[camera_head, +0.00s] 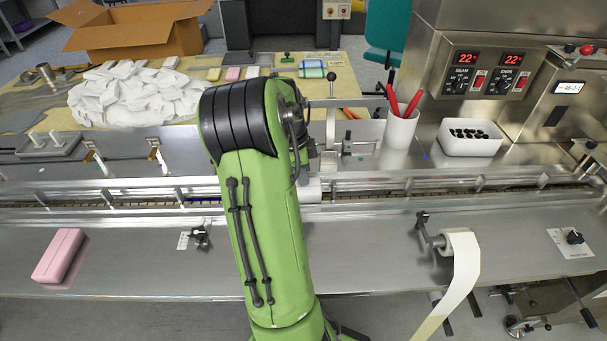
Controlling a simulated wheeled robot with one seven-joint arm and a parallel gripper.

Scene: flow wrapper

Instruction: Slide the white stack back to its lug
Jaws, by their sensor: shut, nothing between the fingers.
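A whitish block (311,190), probably the white stack, shows in the conveyor channel (430,190) just right of my green arm. Its left part is hidden behind the arm, so I cannot tell its full length or whether it touches a lug. No lug can be made out clearly along the channel. My arm rises from the bottom middle and bends over the channel. My gripper is hidden behind the arm, and so is whatever it may touch.
A pink block (60,256) lies on the front deck at left. A paper roll (460,242) hangs on the front right. Guide rails line the channel.

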